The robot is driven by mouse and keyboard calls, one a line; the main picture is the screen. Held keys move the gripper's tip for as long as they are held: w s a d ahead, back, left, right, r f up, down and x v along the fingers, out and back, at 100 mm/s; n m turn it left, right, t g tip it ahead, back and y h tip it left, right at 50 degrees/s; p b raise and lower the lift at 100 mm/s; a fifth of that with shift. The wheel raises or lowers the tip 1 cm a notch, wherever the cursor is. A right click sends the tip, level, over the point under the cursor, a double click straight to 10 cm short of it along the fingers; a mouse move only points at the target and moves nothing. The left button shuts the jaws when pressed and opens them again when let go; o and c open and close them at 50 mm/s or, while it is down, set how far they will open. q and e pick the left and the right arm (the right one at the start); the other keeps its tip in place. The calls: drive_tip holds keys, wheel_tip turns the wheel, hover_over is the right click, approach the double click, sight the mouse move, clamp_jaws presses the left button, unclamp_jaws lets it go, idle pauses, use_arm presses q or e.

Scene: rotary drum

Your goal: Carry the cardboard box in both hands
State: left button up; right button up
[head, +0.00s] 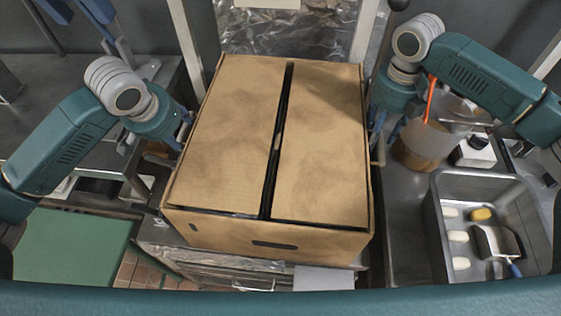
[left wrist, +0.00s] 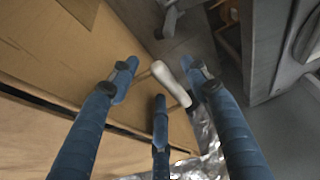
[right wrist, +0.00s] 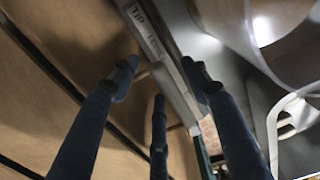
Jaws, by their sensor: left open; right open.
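The cardboard box (head: 225,135) is large and brown, with closed top flaps and a dark seam. It sits in the middle of the head view. My left gripper (head: 172,140) is open at the box's left side; the right gripper (head: 380,138) is open at its right side. In the left wrist view, the box (left wrist: 60,55) lies at left, and a pale rounded handle (left wrist: 168,82) sits between the spread blue fingers. In the right wrist view, the box (right wrist: 75,65) also lies at left, with the fingers spread beside it. Whether any finger touches the box is unclear.
A metal sink (head: 437,215) with several small items stands at lower right. A jar of brown contents (head: 425,145) is close to my right arm. A green surface (head: 70,245) lies at lower left. A labelled grey bar (right wrist: 160,50) runs near the right fingers.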

use_arm(q)
drive_tip(key=shift+x, duration=0.85)
use_arm(e)
drive_tip(key=shift+f, duration=0.8)
use_arm(q)
clamp_jaws()
use_arm(e)
clamp_jaws()
